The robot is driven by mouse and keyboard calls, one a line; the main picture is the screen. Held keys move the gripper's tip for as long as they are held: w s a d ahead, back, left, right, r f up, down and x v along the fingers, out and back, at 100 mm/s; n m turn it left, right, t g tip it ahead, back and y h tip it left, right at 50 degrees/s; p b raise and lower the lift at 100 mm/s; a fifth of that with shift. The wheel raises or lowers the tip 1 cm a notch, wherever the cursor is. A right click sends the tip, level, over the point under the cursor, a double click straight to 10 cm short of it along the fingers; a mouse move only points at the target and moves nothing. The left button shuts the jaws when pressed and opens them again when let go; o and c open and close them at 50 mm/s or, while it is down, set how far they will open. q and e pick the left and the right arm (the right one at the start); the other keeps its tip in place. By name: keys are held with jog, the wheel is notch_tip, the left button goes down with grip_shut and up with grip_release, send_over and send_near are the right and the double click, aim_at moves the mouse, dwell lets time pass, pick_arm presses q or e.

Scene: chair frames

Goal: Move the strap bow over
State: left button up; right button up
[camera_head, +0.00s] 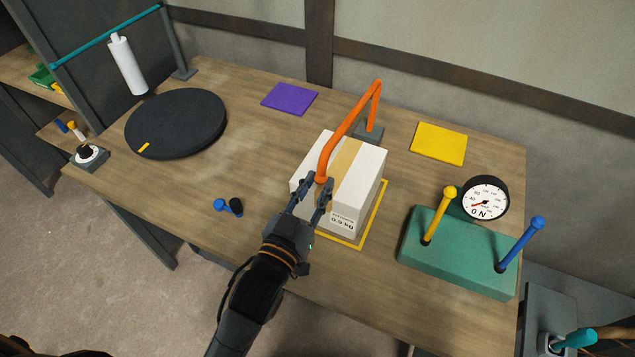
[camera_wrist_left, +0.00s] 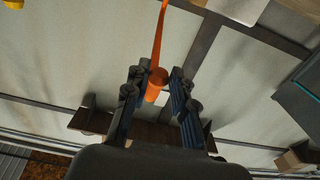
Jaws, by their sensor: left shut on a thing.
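The orange strap bow (camera_head: 347,130) rises from a grey mount (camera_head: 369,132) behind a white box (camera_head: 367,181) and slants over the box toward its front. My left gripper (camera_head: 320,184) is shut on the bow's free end, near the box's front top edge. In the left wrist view, the orange end of the strap bow (camera_wrist_left: 157,82) sits between the fingers of my left gripper (camera_wrist_left: 156,95). My right gripper is not visible.
A green block (camera_head: 455,252) with yellow and blue levers and a dial gauge (camera_head: 485,198) stands at right. A black disc (camera_head: 178,122) lies at left. Purple (camera_head: 289,99) and yellow (camera_head: 438,144) pads lie at the back. A small blue-knobbed switch (camera_head: 229,207) is left of my gripper.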

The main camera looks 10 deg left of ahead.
pick_arm(q)
jog(key=shift+s+a+f+b, duration=0.15)
jog(key=shift+s+f+b, duration=0.55)
jog(key=shift+f, duration=0.65)
jog(key=shift+s+a+f+b, duration=0.2)
jog(key=shift+s+f+b, duration=0.2)
jog(key=shift+f+b, duration=0.85)
jog(key=shift+s+a+f+b, duration=0.15)
jog(key=shift+s+f+b, duration=0.45)
jog(key=shift+f, duration=0.9)
jog(key=o, duration=1)
jog(key=shift+c, duration=0.2)
jog(key=v, duration=1.2)
